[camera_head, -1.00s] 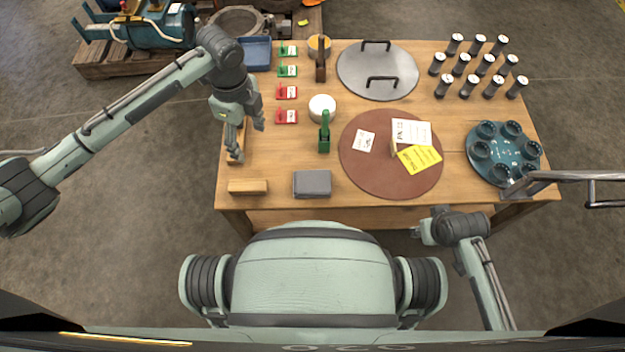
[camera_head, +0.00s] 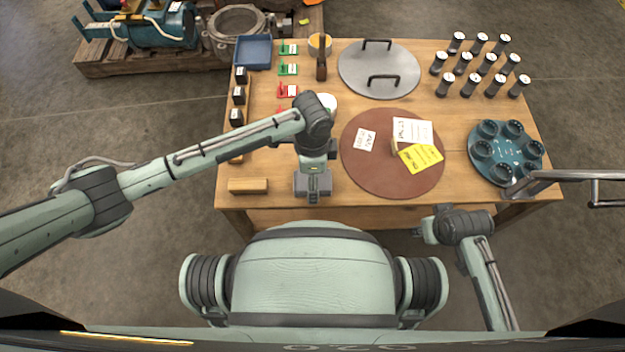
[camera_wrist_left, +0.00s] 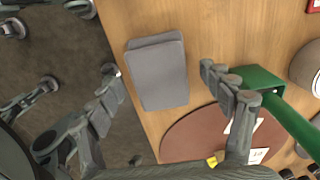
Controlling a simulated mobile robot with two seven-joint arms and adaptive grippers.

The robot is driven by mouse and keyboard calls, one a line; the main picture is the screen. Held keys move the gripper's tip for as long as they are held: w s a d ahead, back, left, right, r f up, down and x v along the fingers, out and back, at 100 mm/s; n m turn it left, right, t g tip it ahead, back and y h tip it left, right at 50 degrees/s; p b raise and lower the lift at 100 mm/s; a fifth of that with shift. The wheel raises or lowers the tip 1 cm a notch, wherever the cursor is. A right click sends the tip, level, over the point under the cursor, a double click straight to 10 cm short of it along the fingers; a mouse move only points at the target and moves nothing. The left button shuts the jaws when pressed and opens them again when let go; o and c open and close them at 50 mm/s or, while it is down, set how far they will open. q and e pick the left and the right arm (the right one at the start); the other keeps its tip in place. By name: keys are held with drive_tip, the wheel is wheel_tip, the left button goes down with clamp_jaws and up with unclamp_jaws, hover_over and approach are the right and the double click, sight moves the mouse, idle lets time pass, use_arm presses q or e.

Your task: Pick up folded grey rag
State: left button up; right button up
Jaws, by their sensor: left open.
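The folded grey rag (camera_wrist_left: 157,72) lies flat on the wooden table near its front edge. In the left wrist view it shows whole as a grey folded rectangle between my spread fingers. In the head view my left gripper (camera_head: 313,187) hangs over the rag (camera_head: 298,185) and hides most of it. My left gripper (camera_wrist_left: 165,82) is open and empty, with fingers on either side of the rag. I cannot tell its exact height above the table. My right gripper (camera_head: 422,232) is by the table's front edge, its jaws too small to read.
A brown round mat (camera_head: 372,178) with paper notes lies right of the rag. A wooden block (camera_head: 248,186) lies to the left.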

use_arm(q)
drive_tip(key=shift+f, duration=0.15)
use_arm(e)
drive_tip(key=shift+s+r, duration=0.1)
use_arm(q)
drive_tip(key=c, duration=1.2)
drive_tip(key=shift+c, duration=0.2)
drive_tip(key=shift+r, duration=0.5)
drive_tip(key=r, duration=0.2)
drive_tip(key=a+r, duration=0.1)
drive_tip(key=shift+s+r+p, duration=0.15)
drive_tip(key=shift+r+p, duration=0.25)
drive_tip(key=s+a+r+p, duration=0.1)
drive_tip(key=s+a+r, duration=0.4)
drive_tip(key=a, duration=0.4)
drive_tip(key=shift+s+r, duration=0.4)
drive_tip(key=shift+r, duration=0.25)
use_arm(e)
drive_tip(key=f, duration=0.4)
drive_tip(key=shift+s, duration=0.25)
